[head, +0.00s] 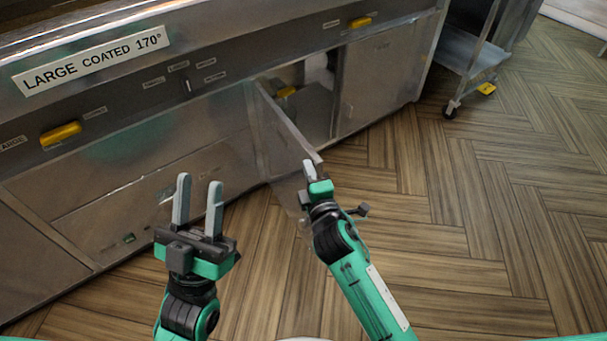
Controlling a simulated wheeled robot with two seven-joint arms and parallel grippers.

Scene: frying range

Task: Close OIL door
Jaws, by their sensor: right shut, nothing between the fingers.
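The cabinet door (283,133) under the frying range is open and sticks out toward me from the metal front. Its lettering is not readable, so I cannot confirm it says OIL. The open compartment (316,95) shows to the right of it, with a yellow item (286,91) inside. My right gripper (310,170) is shut and empty at the outer edge of the door; I cannot tell whether it touches it. My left gripper (198,200) is open and empty, in front of the closed panels left of the door.
The range front (215,75) runs across the left and back, with yellow handles (61,134) and a "LARGE COATED 170°" label (92,61). A wheeled metal cart (468,50) stands at the back right. The wooden floor (500,200) on the right is clear.

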